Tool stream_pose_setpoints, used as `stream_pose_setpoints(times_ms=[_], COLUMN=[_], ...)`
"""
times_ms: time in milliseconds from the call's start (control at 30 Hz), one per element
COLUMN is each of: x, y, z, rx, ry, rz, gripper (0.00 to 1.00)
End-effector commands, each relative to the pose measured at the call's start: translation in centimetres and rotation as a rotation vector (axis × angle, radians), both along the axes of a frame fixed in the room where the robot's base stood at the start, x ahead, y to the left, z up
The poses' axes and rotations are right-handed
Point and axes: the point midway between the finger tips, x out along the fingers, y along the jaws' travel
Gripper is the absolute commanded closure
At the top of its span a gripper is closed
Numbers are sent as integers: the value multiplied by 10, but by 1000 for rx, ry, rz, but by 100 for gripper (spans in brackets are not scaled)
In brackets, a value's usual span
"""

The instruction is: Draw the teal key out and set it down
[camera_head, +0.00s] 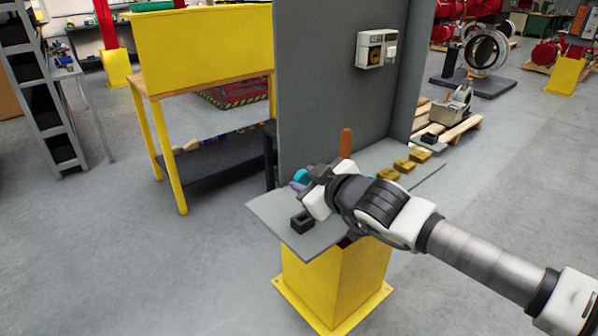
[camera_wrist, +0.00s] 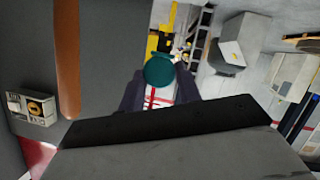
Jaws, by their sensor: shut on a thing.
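The teal key (camera_head: 301,175) shows as a small teal round piece at the left end of my gripper (camera_head: 311,180) in the head view. In the wrist view, its teal round head (camera_wrist: 159,70) sits between the two dark fingers of my gripper (camera_wrist: 159,86). My gripper is shut on it, above the left part of the grey shelf (camera_head: 272,213). The rest of the key is hidden by the gripper, and I cannot tell whether it is in a socket.
A black hollow block (camera_head: 302,222) stands at the shelf's front left. An orange-brown upright bar (camera_head: 346,143) rises behind my gripper. Several brass blocks (camera_head: 404,165) line the right side. A tall grey panel (camera_head: 320,80) carries a pale box (camera_head: 376,50).

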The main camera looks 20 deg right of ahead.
Motion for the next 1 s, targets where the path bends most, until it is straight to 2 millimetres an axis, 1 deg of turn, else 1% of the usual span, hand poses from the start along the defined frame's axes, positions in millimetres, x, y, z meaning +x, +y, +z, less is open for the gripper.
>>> stream_pose_setpoints(times_ms=[533,1000], x=[-1,-1], y=[0,0], z=[-2,-43], rx=[-3,-1], ry=[-4,-4], rz=[-2,-2], gripper=[94,94])
